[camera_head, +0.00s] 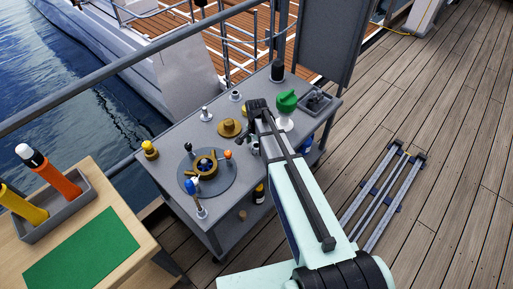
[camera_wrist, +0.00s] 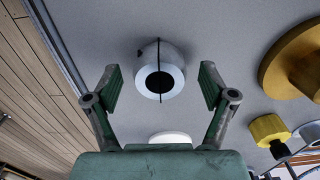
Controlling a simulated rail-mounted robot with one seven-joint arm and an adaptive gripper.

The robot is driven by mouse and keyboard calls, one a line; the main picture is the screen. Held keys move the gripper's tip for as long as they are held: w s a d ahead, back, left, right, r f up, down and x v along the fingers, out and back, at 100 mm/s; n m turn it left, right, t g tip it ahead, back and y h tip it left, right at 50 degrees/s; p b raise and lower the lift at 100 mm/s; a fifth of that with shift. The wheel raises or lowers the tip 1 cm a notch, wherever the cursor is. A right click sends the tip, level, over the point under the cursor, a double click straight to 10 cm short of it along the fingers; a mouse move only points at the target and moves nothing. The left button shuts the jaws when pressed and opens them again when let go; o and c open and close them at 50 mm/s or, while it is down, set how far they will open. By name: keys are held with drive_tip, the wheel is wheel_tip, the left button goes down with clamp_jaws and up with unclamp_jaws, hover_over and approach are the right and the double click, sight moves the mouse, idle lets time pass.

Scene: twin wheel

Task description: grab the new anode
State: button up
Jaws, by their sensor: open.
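In the wrist view, a pale silvery rounded piece with a dark round hole (camera_wrist: 160,72) stands on the grey table top; it may be the new anode, but I cannot tell for sure. A thin dark line crosses it. My gripper (camera_wrist: 160,92) is open, with one finger on each side of this piece and a visible gap on both sides. Nothing is held. In the head view my gripper (camera_head: 253,138) is low over the right part of the grey table, largely hidden by my arm.
A gold disc (camera_head: 229,128) lies left of my gripper on the grey table (camera_head: 178,128). A green-topped piece (camera_head: 287,101) and a dark tray (camera_head: 318,101) stand behind. A round plate with a gold ring (camera_head: 207,168) is nearer. A railing runs along the water.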

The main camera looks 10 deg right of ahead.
drive_tip(key=shift+f, duration=0.1)
drive_tip(key=c, duration=1.5)
drive_tip(key=shift+r, duration=0.2)
